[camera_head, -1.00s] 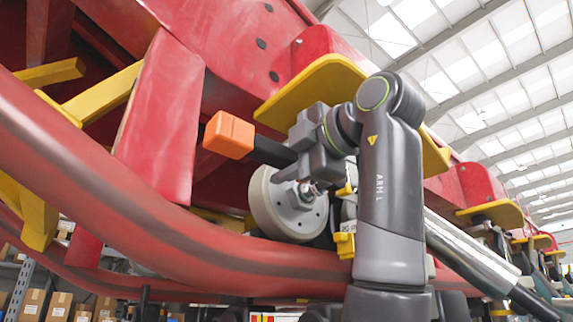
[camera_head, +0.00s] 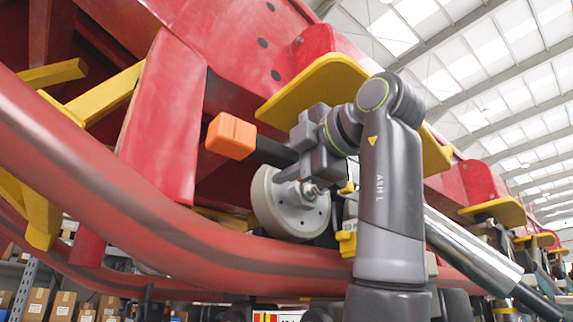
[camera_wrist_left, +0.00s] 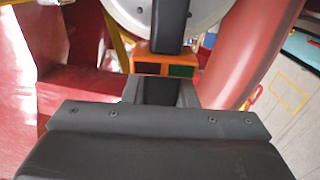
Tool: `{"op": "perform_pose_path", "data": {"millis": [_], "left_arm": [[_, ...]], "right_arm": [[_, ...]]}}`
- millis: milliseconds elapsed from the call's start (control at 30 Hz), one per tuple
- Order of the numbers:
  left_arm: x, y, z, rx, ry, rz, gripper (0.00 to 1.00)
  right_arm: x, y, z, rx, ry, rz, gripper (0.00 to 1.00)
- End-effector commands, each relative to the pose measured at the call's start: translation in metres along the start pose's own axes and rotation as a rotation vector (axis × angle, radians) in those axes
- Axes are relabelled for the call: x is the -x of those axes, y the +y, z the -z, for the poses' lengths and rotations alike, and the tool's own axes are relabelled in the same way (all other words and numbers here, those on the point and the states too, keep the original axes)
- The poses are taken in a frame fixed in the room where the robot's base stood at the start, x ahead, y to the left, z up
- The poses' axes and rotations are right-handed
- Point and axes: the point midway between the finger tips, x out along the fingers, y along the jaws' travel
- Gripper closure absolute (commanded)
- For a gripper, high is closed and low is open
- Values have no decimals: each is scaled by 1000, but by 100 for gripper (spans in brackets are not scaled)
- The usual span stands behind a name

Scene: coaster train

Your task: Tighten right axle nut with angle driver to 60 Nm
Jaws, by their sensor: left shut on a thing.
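The angle driver (camera_head: 230,136) shows as an orange block on a dark bar in the head view. My left gripper (camera_head: 303,165) is shut on the dark bar, just in front of the wheel. The grey wheel (camera_head: 272,205) sits under the red car body, with a metal axle nut (camera_head: 309,190) at its hub. The nut shows just below the gripper; whether the driver's socket is on it, I cannot tell. In the left wrist view the wheel's pale face (camera_wrist_left: 205,18) is at the top, behind a dark bar. No torque readout is legible.
A thick red rail (camera_head: 150,235) curves below the wheel. A yellow plate (camera_head: 315,85) overhangs the gripper, and a red post (camera_head: 165,118) stands to the left. A yellow block (camera_head: 347,243) sits close at the wheel's right. Boxes (camera_head: 62,305) stand far behind.

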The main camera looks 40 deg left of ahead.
Motion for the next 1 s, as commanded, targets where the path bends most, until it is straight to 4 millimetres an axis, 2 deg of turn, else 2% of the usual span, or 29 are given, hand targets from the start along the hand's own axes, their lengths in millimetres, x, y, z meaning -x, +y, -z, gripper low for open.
{"op": "perform_pose_path", "data": {"millis": [1000], "left_arm": [[-6, 2, 1, 4, 0, -4, 100]], "right_arm": [[0, -1, 0, 0, 0, 1, 64]]}}
